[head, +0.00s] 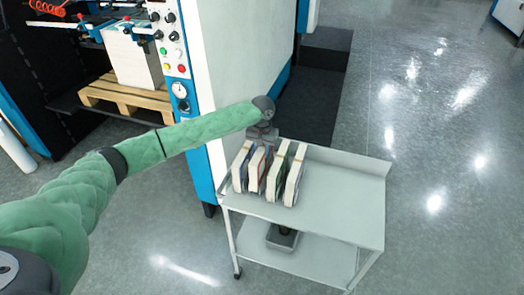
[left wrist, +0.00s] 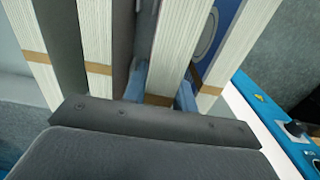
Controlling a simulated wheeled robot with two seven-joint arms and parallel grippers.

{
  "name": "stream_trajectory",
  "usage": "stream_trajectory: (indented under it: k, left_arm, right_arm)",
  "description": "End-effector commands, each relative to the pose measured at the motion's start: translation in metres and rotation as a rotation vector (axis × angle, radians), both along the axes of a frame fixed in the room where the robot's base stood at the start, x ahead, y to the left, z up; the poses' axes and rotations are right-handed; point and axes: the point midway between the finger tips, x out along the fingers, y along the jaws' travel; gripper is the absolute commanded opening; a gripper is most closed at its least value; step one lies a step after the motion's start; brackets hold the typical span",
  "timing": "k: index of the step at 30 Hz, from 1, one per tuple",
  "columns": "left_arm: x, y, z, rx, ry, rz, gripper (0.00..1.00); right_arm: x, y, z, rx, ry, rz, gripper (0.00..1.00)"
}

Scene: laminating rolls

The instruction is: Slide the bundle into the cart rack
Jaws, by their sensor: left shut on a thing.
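The cart (head: 335,205) is a light grey two-shelf trolley in the middle of the head view. Several white paper bundles with coloured covers stand upright in a row at the left of its top shelf. My left gripper (head: 264,143) is over the far end of this row, shut on one bundle (head: 257,170), seemingly the second from the left. In the left wrist view its fingers lie either side of a white banded bundle (left wrist: 178,45), between neighbouring bundles (left wrist: 97,45). Rack dividers and the bundle's base are hard to make out. My right gripper is not in view.
A tall white and blue machine (head: 232,60) with a control panel (head: 172,40) stands close behind and left of the cart. A wooden pallet (head: 125,95) holds a paper stack. The cart top's right half is bare. A grey bin (head: 282,238) sits on the lower shelf.

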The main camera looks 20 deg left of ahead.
Motion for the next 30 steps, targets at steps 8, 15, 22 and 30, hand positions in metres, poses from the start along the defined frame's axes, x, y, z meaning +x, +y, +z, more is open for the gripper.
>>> stream_trajectory:
  k: [8, 15, 22, 30]
  left_arm:
    - [0.000, 0.000, -0.011, 0.000, 0.000, 0.001, 0.00]
    - [0.000, 0.000, -0.022, -0.001, 0.000, 0.001, 0.00]
    - [0.001, -0.001, -0.027, -0.001, 0.000, 0.000, 0.00]
    - [0.001, 0.000, -0.028, -0.001, -0.001, 0.000, 0.00]
  right_arm:
    - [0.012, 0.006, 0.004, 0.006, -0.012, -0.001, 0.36]
    - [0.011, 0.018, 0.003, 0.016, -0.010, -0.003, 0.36]
    - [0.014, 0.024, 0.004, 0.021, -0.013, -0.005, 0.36]
    - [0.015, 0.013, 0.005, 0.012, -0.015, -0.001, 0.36]
